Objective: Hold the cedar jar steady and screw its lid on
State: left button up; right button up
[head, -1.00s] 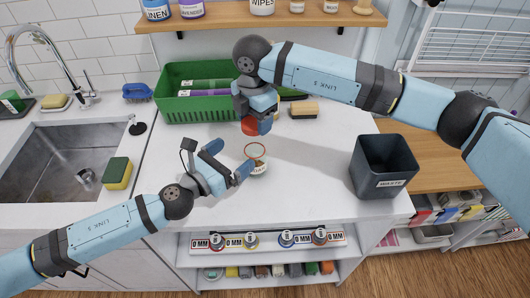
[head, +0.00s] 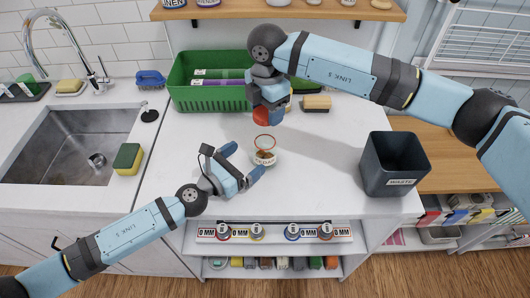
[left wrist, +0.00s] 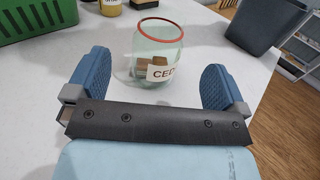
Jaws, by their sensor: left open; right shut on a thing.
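The cedar jar (head: 264,157) is a clear glass jar with a red rim and a white label, upright and lidless on the white counter. In the left wrist view the jar (left wrist: 157,50) shows brown pieces inside. My left gripper (head: 243,160) is open, low at the counter, with its fingertips pointing toward the jar. In the left wrist view its two fingers (left wrist: 155,82) lie to either side of the jar's near side, with gaps. My right gripper (head: 266,112) is shut on the red lid (head: 262,117), held above and slightly behind the jar.
A green crate (head: 208,100) stands at the back left. A dark waste bin (head: 393,165) stands at the right. A sponge (head: 128,158) lies by the sink (head: 68,145). A brush (head: 316,103) lies behind. The counter between jar and bin is clear.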

aim_at(257, 156)
pick_arm(q)
jog(key=shift+d+f, duration=0.2)
jog(key=shift+f, duration=0.45)
jog(key=shift+a+f, duration=0.15)
jog(key=shift+f, duration=0.4)
jog(key=shift+x, duration=3.75)
jog(key=c, duration=1.4)
jog(key=shift+o, duration=0.2)
pick_arm(e)
jog(key=shift+f, duration=2.5)
jog(key=shift+f, duration=0.9)
jog(key=shift+f, duration=0.5)
